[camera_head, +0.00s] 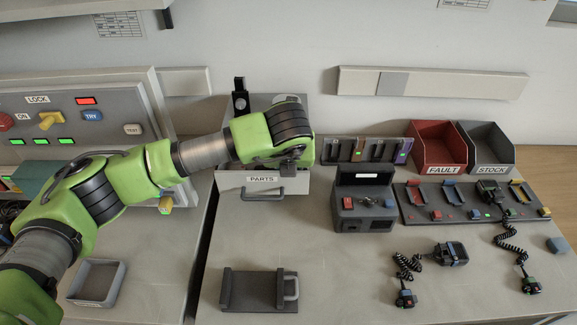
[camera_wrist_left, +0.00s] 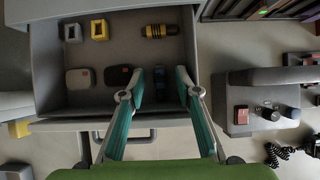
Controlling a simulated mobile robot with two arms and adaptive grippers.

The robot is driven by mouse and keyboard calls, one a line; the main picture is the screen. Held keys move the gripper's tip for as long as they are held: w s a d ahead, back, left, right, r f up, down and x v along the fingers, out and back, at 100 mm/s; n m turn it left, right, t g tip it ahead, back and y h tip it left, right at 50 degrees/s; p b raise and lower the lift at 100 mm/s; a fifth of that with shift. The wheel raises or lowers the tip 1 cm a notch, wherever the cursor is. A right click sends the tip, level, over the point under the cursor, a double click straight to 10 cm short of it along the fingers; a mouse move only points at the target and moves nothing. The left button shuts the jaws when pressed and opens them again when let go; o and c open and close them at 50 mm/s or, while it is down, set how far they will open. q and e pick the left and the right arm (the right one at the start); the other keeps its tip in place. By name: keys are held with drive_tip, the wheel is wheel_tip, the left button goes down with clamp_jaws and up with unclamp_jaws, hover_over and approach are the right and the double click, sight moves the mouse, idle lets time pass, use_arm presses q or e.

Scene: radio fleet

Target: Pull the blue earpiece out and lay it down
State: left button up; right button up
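The left wrist view shows an open grey drawer (camera_wrist_left: 45,70) with small parts inside. A small dark item with a blue tint (camera_wrist_left: 160,75), perhaps the blue earpiece, shows between my fingers. My left gripper (camera_wrist_left: 161,84) is open, its teal fingers reaching over the drawer on either side of that item; contact is unclear. In the head view my left wrist hides most of the drawer (camera_head: 262,179), labelled PARTS. My right gripper is not in view.
A dark cradle (camera_head: 252,290) stands in front; bench between is clear.

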use_arm(q)
drive_tip(key=v, duration=1)
